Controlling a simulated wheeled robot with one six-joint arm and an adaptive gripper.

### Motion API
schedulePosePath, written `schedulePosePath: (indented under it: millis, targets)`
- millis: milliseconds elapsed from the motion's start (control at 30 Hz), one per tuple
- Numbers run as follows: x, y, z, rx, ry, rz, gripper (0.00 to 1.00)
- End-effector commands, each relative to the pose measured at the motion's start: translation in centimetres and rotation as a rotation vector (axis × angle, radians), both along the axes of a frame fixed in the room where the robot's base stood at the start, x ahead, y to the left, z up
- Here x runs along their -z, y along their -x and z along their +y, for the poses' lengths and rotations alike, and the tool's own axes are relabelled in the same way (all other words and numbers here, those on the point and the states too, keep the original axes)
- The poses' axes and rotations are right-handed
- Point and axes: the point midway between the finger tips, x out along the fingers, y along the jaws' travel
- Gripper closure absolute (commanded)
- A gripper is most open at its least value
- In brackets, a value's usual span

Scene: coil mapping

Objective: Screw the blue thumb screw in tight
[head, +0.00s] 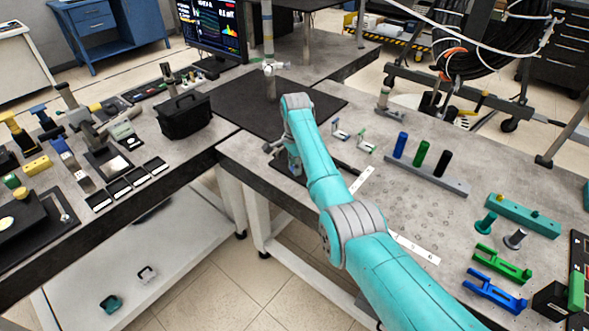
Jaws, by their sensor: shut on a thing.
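My teal arm reaches from the lower right to the near left corner of the right-hand bench. My gripper (294,169) points down there, small and partly hidden by my wrist. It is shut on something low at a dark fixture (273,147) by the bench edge. I take the held thing to be the blue thumb screw, but its head does not show clearly. I cannot tell how deep the screw sits or whether it is tilted.
A grey rack with blue, green and black upright handles (421,153) stands right of my arm. Small brackets (340,134) and white scale strips (414,248) lie near the arm. Green (503,264) and blue (496,292) holders lie at lower right. A black mat (245,95) lies behind.

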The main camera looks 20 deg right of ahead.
Motion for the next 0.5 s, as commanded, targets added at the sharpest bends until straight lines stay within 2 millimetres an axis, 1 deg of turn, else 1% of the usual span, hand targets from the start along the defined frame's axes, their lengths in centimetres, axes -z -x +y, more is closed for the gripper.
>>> schedulePosePath:
  millis: [33, 167, 467, 500]
  targets:
    - [0.67, 0.32, 0.03, 0.014, -0.001, 0.01, 1.0]
    - [0.78, 0.39, 0.03, 0.14, -0.001, 0.012, 1.0]
    - [1.02, 0.53, 0.07, 0.482, -0.001, 0.014, 1.0]
    - [1.02, 0.52, 0.08, 0.472, -0.001, 0.014, 0.66]
